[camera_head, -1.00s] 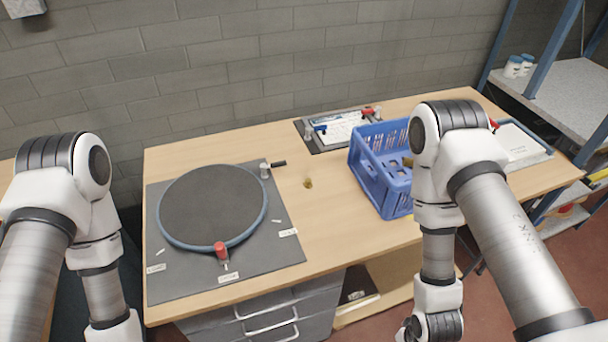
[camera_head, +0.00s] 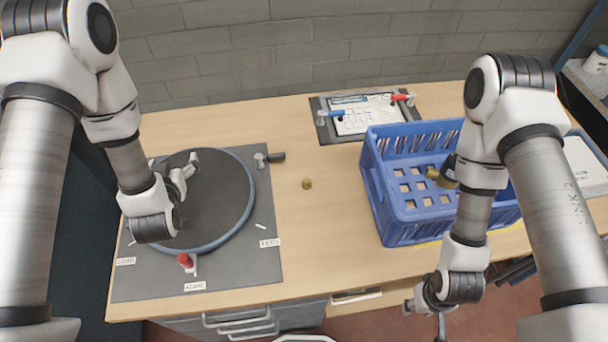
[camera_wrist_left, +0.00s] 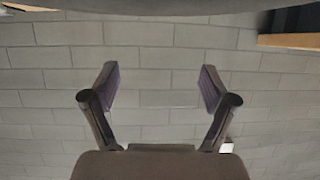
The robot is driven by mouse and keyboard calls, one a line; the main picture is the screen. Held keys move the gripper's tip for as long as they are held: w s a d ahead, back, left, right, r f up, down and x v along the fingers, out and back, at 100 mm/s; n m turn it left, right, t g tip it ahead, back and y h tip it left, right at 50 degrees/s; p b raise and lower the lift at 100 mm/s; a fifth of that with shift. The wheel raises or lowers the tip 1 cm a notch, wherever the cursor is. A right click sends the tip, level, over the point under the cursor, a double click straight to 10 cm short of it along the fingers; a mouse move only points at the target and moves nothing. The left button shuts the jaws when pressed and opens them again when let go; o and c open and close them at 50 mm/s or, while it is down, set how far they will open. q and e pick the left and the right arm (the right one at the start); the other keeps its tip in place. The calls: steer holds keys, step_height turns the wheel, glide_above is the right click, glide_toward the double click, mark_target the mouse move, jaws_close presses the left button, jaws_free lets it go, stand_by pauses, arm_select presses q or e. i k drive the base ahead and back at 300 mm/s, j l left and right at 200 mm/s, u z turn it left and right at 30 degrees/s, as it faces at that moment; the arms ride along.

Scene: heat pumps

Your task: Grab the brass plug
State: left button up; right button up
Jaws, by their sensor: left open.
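A small brass plug (camera_head: 307,183) stands on the bare wood between the round grey turntable and the blue crate in the head view. My left gripper (camera_head: 183,168) is above the turntable, to the left of the plug and apart from it. In the left wrist view my left gripper (camera_wrist_left: 160,88) has its two fingers spread with nothing between them, only the block wall behind. My right gripper (camera_head: 424,318) hangs low in front of the table at the bottom; its jaw state is unclear.
The blue crate (camera_head: 405,236) holds brass pieces (camera_head: 440,177). The turntable (camera_head: 226,218) has a red-handled clamp (camera_head: 186,262) and a black-handled clamp (camera_head: 270,158) near it. Wood around the plug is clear.

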mark_target(307, 184)
steer(key=k+l+z, duration=0.1)
steer(key=l+z, duration=0.25)
steer(key=k+l+z, duration=0.1)
steer(key=l+z, duration=0.25)
steer(key=j, duration=0.1)
